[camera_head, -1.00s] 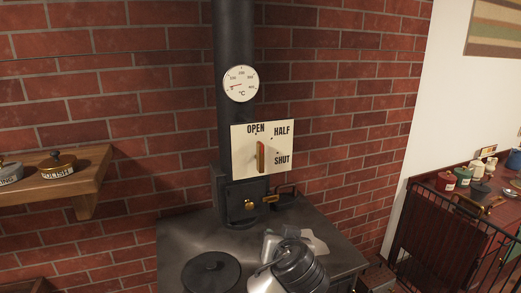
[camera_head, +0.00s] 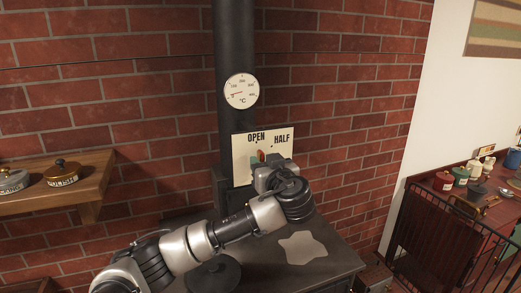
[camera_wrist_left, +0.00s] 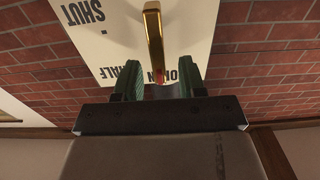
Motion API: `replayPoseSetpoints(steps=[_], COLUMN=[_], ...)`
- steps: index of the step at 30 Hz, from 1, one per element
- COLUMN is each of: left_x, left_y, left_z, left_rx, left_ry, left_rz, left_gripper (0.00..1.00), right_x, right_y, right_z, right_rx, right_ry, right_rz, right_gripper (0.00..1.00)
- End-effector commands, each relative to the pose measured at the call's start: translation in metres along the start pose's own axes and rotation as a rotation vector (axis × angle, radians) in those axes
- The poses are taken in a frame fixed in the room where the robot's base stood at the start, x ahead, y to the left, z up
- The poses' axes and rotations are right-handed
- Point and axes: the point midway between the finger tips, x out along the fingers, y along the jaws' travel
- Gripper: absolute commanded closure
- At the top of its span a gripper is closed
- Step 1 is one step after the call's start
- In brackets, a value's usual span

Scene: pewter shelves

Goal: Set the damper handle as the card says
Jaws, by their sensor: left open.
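The damper handle (camera_wrist_left: 153,40) is a brass bar with a red tip, in front of a cream plate (camera_head: 243,150) lettered OPEN, HALF and SHUT. It stands about upright, tip toward OPEN; only its red end (camera_head: 261,156) shows in the head view. My left gripper (camera_wrist_left: 160,82) is open, its green-padded fingers on either side of the handle's tip. A gap shows on both sides of it. In the head view the left gripper (camera_head: 258,166) and wrist hide SHUT and the handle's lower part. My right gripper is not in view. I see no readable instruction card.
A round gauge (camera_head: 241,91) sits on the dark flue pipe (camera_head: 235,45) above the plate. The stove top (camera_head: 325,262) below holds a pale flat patch (camera_head: 303,247) and a round lid (camera_head: 215,274). A wooden shelf (camera_head: 95,190) with tins is left; a cluttered red counter is right.

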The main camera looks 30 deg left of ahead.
Motion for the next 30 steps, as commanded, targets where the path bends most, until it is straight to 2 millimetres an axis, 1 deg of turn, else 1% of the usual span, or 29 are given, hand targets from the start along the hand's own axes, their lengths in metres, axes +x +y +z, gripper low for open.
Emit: replayPoseSetpoints(steps=[1,6,9,16,17,24,25,30], left_x=[0.008,0.024,0.028,0.029,0.029,0.028,0.028,0.028], left_y=[-0.001,0.0,0.0,0.0,0.0,0.0,0.0,0.0], left_z=[-0.005,-0.001,0.0,0.001,0.001,0.001,0.001,0.002], left_rx=[0.003,0.001,0.001,0.0,0.0,0.0,0.0,0.002], left_ry=[0.001,0.0,-0.001,0.0,0.0,0.0,0.0,-0.001], left_rz=[-0.004,0.0,0.0,0.001,0.001,0.001,0.001,0.001], left_gripper=[0.6,0.6,0.6,0.6,0.61,0.98,1.0,1.0], right_x=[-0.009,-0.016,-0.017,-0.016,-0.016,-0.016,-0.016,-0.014], right_y=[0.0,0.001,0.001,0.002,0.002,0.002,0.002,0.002], right_z=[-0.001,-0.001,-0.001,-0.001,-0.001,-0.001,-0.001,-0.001], right_rx=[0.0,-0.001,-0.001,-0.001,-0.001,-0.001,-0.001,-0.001], right_ry=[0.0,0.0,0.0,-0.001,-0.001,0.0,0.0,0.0], right_rz=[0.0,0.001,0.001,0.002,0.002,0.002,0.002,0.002], right_gripper=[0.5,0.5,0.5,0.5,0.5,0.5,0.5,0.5])
